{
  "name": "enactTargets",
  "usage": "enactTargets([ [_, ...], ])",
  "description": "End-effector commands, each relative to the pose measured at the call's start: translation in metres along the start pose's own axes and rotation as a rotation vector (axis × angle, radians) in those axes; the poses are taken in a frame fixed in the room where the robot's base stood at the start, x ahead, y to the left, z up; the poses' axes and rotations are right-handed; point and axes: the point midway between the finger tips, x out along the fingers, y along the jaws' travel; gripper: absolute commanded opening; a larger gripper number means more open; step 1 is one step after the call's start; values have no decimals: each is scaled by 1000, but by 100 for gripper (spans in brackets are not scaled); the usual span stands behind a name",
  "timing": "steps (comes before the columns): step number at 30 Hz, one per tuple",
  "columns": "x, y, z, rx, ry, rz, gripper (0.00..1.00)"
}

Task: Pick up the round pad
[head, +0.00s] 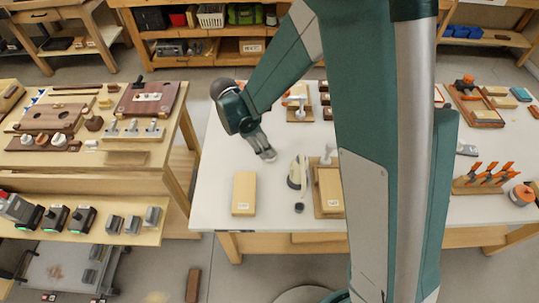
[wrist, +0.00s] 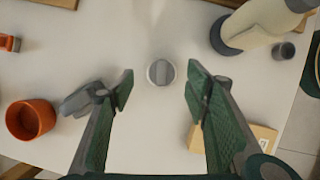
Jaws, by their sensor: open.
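A small round grey pad with a pale rim (wrist: 160,72) lies flat on the white tabletop in the wrist view. It sits between and a little beyond my two fingertips, apart from both. I cannot make it out in the head view, where my gripper (head: 266,155) hangs low over the table. In the wrist view my gripper (wrist: 160,85) is open and empty, with its green-padded fingers spread on either side of the pad.
A pale bottle (head: 297,172) stands near a small dark round piece (head: 299,208). A wooden block (head: 244,193) lies on the white table (head: 215,165). An orange cup (wrist: 32,119) is left of my fingers in the wrist view. Bare tabletop surrounds the pad.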

Motion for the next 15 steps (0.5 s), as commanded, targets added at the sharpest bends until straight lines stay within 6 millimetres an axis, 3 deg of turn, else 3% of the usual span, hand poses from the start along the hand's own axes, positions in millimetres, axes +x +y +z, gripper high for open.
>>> enactTargets([
  [8,3,0,0,0,0,0,47],
  [15,25,-2,-1,0,0,0,47],
])
